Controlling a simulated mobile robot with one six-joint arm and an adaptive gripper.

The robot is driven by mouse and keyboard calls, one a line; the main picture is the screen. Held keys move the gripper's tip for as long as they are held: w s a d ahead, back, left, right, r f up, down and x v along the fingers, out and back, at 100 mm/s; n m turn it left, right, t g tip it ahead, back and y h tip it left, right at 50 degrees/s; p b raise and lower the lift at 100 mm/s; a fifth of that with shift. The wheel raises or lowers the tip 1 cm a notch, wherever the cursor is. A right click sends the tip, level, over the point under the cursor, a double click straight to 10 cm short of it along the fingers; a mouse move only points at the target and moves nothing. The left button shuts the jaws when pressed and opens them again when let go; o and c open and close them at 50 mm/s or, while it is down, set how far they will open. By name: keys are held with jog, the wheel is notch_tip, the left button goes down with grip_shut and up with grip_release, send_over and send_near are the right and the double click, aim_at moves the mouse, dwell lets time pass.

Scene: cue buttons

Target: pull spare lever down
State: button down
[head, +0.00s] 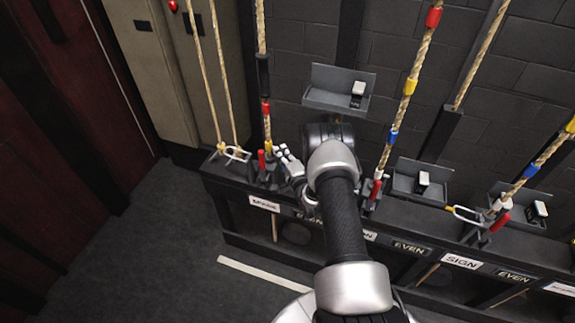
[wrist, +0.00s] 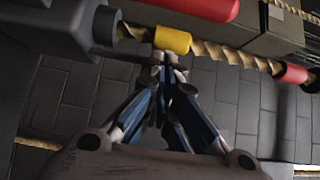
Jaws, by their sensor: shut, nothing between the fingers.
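Several red-handled levers stand along a dark rail. The nearest to my gripper is a red lever (head: 262,160) at the rail's left end, upright, behind a blurred white label (head: 264,203). Another red lever (head: 376,188) stands right of my arm, and one more (head: 501,221) farther right. I cannot read which one is the spare lever. My gripper (head: 283,152) is shut and empty, just right of the left lever. In the wrist view its closed fingertips (wrist: 170,60) are close to a yellow rope band (wrist: 173,40), with a red handle (wrist: 200,8) beyond; contact cannot be told.
Ropes with coloured bands (head: 405,95) rise behind the rail (head: 400,222). Open floor (head: 150,240) lies in front at left.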

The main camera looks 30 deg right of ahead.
aim_at(263, 167)
jog(key=a, duration=0.2)
jog(key=s+a, duration=0.1)
jog(key=a, duration=0.1)
